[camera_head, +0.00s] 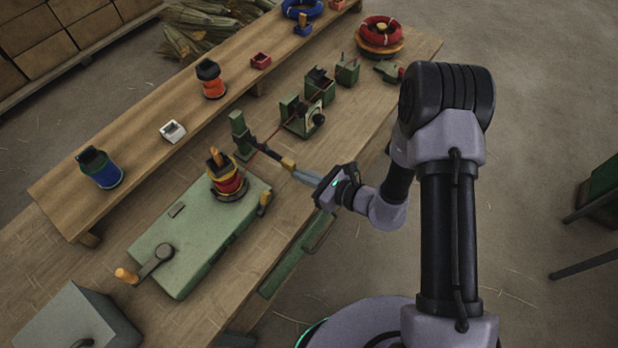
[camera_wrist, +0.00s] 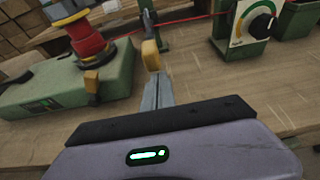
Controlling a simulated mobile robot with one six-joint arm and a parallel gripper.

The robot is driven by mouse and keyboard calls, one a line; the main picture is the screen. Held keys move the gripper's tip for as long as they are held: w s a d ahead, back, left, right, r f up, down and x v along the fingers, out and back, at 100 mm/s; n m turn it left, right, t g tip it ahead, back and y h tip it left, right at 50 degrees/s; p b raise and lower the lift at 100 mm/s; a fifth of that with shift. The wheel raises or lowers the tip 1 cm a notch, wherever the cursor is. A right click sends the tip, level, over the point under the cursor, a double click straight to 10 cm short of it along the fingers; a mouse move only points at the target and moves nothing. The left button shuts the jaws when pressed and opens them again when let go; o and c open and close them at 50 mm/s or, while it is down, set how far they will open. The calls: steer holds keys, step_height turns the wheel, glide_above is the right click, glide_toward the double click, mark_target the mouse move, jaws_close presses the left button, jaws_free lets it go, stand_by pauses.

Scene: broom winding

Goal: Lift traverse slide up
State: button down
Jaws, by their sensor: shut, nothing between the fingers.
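The traverse slide appears to be the green upright (camera_head: 240,132) with a dark bar reaching toward me. The bar ends in a yellow-tan handle (camera_head: 288,163), which also shows at upper centre in the wrist view (camera_wrist: 151,55). My gripper (camera_head: 296,174) is shut and empty, its grey fingers together and pointing at the handle. In the wrist view the fingertips (camera_wrist: 155,76) lie just below the handle in the picture. I cannot tell whether they touch it. The slide's lower part is partly hidden by the bar.
A green winding machine (camera_head: 195,240) with a crank and a red-yellow spool (camera_head: 226,178) stands left of the handle. A green box with a dial (camera_head: 303,119) stands beyond it, with a red wire passing nearby. Several spools stand on the raised shelf. Free floor lies right of the bench.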

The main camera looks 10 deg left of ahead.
mark_target(295, 165)
step_height(295, 165, up, 4)
steer(key=p, duration=0.2)
steer(key=shift+p, duration=0.35)
steer(key=shift+w, duration=0.1)
